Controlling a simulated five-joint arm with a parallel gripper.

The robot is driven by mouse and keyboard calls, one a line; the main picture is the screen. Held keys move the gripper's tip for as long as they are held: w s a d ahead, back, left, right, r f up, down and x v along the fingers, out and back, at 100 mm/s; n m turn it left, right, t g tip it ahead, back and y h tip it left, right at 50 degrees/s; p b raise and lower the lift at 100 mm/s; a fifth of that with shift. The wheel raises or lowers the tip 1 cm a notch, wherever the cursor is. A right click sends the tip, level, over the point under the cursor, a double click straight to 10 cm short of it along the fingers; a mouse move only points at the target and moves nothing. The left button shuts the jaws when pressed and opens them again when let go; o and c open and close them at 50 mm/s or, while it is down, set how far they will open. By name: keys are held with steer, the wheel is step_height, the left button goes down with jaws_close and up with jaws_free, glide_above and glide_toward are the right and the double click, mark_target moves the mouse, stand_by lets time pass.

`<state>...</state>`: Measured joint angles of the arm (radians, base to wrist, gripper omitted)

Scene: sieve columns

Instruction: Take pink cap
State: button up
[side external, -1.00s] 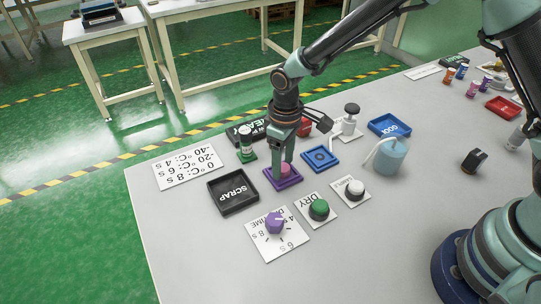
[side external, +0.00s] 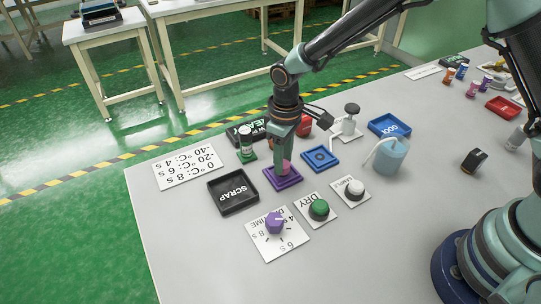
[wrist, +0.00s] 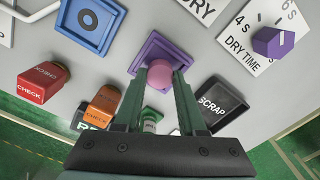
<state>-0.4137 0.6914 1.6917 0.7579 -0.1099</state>
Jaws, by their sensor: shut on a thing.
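The pink cap (wrist: 160,75) is a rounded pink piece over the purple square tray (wrist: 148,48) in the wrist view. My gripper (wrist: 161,78) is shut on the pink cap, with one finger on each side of it. In the side external view my gripper (side external: 283,167) points straight down at the purple tray (side external: 289,180), and a little pink (side external: 286,166) shows between its fingers. I cannot tell whether the cap still touches the tray.
A black SCRAP tray (side external: 233,193) stands left of the purple tray and a blue holder (side external: 320,158) to its right. A purple dial (side external: 274,223), green DRY button (side external: 319,209) and white button (side external: 355,189) lie nearer the front. A clear wash bottle (side external: 388,160) stands at right.

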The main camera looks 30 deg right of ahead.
steer(key=shift+r, duration=2.45)
